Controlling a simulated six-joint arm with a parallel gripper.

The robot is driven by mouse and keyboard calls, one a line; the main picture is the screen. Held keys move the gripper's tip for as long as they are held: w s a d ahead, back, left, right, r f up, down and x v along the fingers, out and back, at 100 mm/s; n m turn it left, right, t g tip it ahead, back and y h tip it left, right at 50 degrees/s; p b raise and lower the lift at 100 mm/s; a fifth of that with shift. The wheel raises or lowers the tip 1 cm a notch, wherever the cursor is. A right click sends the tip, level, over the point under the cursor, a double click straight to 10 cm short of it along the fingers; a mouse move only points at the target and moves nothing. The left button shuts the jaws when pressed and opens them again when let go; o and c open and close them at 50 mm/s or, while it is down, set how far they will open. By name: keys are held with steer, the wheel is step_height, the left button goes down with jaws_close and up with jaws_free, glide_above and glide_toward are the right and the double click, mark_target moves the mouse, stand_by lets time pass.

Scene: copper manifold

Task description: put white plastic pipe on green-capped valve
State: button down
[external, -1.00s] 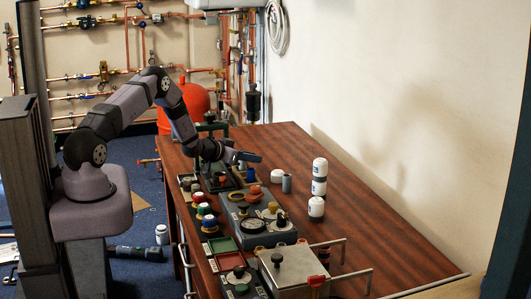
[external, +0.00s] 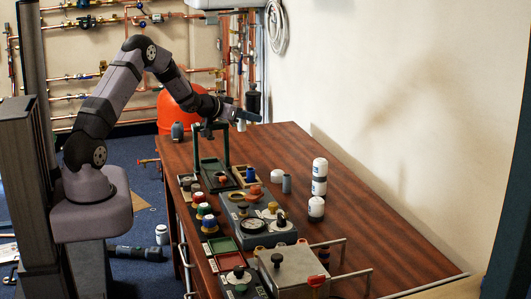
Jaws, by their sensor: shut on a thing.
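My gripper (external: 240,117) is raised above the far end of the wooden bench. It is shut on a small white piece (external: 241,126), which looks like the white plastic pipe and hangs just below the fingers, clear of the bench. My gripper is well beyond and above this row.
A green frame (external: 225,145) stands upright at the bench's far left. A grey fixture block (external: 262,240) sits mid-bench. A metal box (external: 293,268) is in front. The bench's right side is clear.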

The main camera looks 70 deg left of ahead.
steer(key=shift+r, duration=1.3)
